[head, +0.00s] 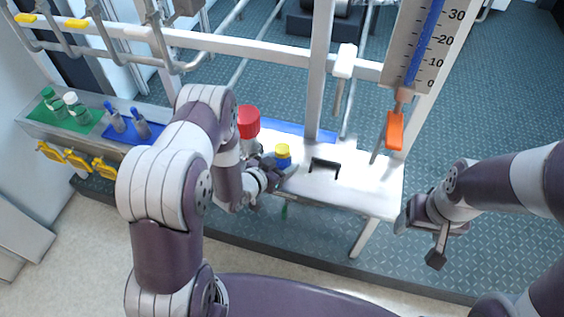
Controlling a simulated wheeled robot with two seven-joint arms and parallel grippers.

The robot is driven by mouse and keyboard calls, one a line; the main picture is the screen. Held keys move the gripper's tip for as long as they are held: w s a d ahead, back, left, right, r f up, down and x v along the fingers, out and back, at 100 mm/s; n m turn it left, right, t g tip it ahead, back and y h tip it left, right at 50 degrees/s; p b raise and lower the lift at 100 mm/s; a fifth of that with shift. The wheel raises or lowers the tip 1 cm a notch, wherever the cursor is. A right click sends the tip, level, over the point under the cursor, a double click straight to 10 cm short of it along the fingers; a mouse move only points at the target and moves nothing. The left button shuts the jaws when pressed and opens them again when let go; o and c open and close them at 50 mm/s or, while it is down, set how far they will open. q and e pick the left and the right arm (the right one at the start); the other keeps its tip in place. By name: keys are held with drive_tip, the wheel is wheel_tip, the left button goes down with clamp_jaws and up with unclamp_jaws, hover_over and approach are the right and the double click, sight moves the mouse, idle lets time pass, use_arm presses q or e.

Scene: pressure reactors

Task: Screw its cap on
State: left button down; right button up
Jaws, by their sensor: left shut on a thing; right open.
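A small bottle (283,163) with a blue body and a yellow top (283,150) is at the left part of the white bench. My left gripper (282,171) is shut on the bottle from the front left. The fingers hide its lower part, so I cannot tell whether it touches the bench. Whether the yellow top is seated tight is too small to tell. My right gripper (422,236) is open and empty, off the bench's right end, pointing down and to the left.
The white bench (350,190) has a dark bracket-shaped slot. A large red-topped object (248,122) stands left of the bottle. White uprights and an orange-tipped gauge (395,130) rise behind. A green and blue rack (70,120) with several bottles stands at left.

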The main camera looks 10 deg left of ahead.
use_arm(q)
drive_tip(key=shift+c, duration=1.1)
unclamp_jaws()
drive_tip(key=shift+s+a+r, duration=0.15)
drive_tip(key=shift+s+r, duration=0.1)
drive_tip(key=p+v, duration=0.2)
drive_tip(key=v, duration=0.9)
drive_tip(key=shift+s, duration=0.2)
drive_tip(key=shift+w+a+r, duration=0.1)
